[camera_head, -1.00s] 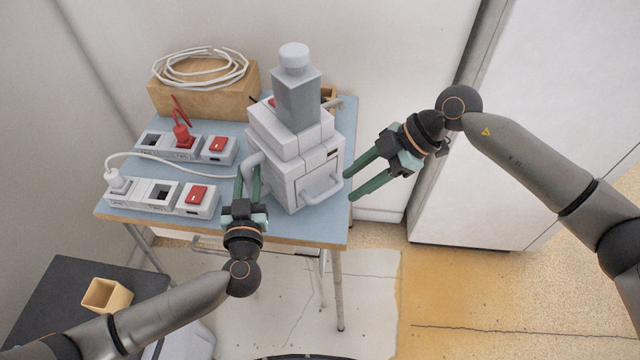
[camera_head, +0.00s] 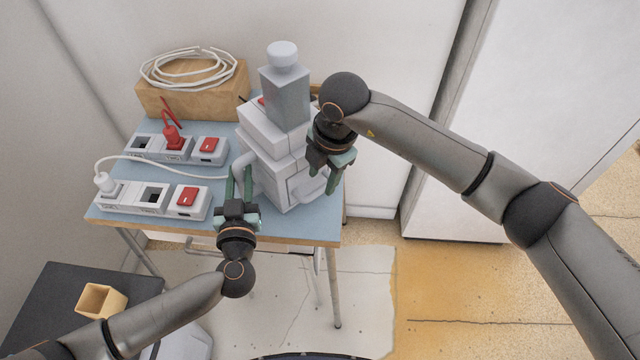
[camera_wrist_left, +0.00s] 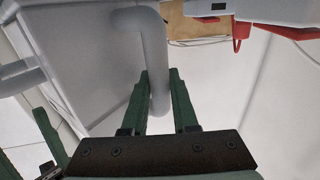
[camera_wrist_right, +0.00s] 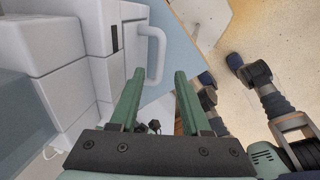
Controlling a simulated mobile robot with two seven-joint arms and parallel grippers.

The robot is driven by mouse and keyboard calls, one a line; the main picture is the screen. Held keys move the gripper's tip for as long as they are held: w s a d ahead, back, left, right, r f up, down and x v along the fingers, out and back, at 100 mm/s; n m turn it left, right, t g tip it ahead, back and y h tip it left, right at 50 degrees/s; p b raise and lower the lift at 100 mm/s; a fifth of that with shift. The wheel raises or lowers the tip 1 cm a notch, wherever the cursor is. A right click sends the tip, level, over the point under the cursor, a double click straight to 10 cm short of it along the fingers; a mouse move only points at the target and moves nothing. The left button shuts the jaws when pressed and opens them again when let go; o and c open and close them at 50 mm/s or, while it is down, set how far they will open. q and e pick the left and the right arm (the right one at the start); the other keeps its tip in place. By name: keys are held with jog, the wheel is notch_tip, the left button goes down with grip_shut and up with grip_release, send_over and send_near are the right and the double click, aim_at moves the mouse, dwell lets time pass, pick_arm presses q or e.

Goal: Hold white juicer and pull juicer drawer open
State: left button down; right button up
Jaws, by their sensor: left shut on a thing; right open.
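The white juicer (camera_head: 275,140) stands upright on the blue table, with a grey bottle-shaped top. My left gripper (camera_head: 239,175) is shut on the juicer's side spout or handle tube, which shows between its fingers in the left wrist view (camera_wrist_left: 158,85). The drawer at the juicer's front has a white loop handle (camera_wrist_right: 152,52), seen in the right wrist view; the drawer looks shut. My right gripper (camera_head: 334,180) is open in front of the juicer's right side, with the handle ahead of its fingers. In the head view the right gripper partly hides the handle.
Two white power strips, one in front (camera_head: 152,199) and one behind (camera_head: 180,149), with red switches, lie left of the juicer. A wooden box (camera_head: 192,98) with coiled white cable is at the back. A blue table (camera_head: 225,228) edge is in front. A yellow cup (camera_head: 101,300) stands lower left.

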aim_at(319, 191)
jog(key=shift+w+a+f, duration=0.15)
jog(key=shift+f, duration=0.9)
jog(key=shift+w+a+f, duration=0.15)
jog(key=shift+f, duration=0.85)
jog(key=shift+c, duration=0.3)
grip_shut()
